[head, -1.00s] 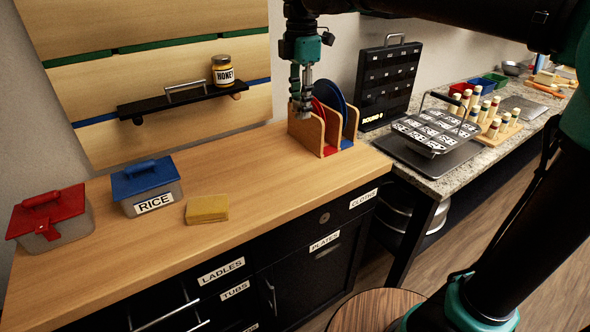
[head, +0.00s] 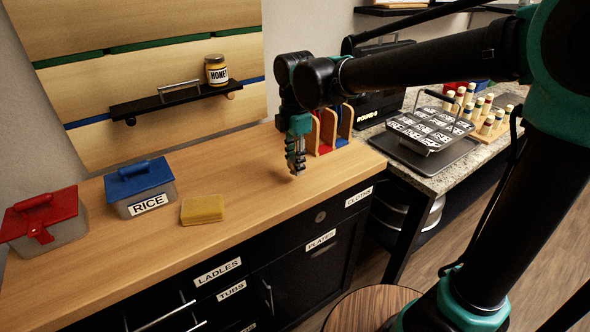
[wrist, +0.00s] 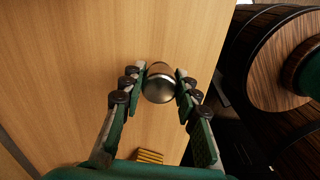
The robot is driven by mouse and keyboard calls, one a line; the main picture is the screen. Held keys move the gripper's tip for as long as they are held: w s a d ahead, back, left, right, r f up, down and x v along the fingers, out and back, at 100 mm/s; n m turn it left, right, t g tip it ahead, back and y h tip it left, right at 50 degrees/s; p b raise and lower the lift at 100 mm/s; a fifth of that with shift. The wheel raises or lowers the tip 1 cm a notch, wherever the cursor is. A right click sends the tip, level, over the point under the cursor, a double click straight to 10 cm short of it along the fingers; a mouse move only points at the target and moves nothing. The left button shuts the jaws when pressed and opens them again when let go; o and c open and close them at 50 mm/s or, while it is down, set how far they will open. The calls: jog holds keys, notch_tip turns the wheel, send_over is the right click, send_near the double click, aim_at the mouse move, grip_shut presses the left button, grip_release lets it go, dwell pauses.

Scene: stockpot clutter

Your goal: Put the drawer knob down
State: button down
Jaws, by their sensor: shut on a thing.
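The drawer knob (wrist: 159,84) is a rounded, shiny metal piece between my gripper's fingers in the wrist view. My gripper (wrist: 160,90) is shut on it, with one finger at each side. In the head view my gripper (head: 297,172) points down over the wooden counter (head: 245,199), near its front edge and left of the plate rack. The knob is too small to make out clearly there. I cannot tell whether the knob touches the counter.
A yellow sponge (head: 202,209), a blue-lidded RICE tub (head: 142,190) and a red-lidded tub (head: 45,222) stand to the left. The plate rack (head: 328,132) is behind my gripper. Bare counter lies between sponge and gripper. A round wooden stool top (head: 375,310) is below.

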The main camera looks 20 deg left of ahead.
jog(key=shift+f, duration=1.4)
jog(key=c, duration=1.1)
grip_release()
jog(key=shift+c, duration=0.2)
jog(key=shift+r, duration=0.1)
notch_tip(320, 180, up, 12)
jog(key=shift+f, duration=0.1)
jog(key=w+d+f+m, duration=0.1)
jog(key=d+f+m, duration=0.1)
jog(key=d, duration=0.2)
jog(key=w+d+f+m, duration=0.2)
jog(key=d+f+m, duration=0.1)
jog(key=d, duration=0.1)
jog(key=w+d+f+m+t, duration=0.1)
jog(key=d+f+m, duration=0.1)
jog(key=d+m, duration=0.1)
jog(key=shift+w+d+f+y, duration=0.15)
jog(key=shift+d+f+y, duration=0.2)
jog(key=shift+d, duration=0.4)
jog(key=s+d+f+m+t, duration=0.1)
jog(key=s+d+f+m, duration=0.3)
jog(key=d+f+m, duration=0.4)
jog(key=s+d+f+m+t, duration=0.2)
jog(key=s+d+f+m, duration=0.2)
jog(key=d+f+m, duration=0.5)
jog(key=d+m, duration=0.1)
jog(key=d, duration=0.6)
jog(key=shift+s+m, duration=0.35)
jog(key=shift+m, duration=0.05)
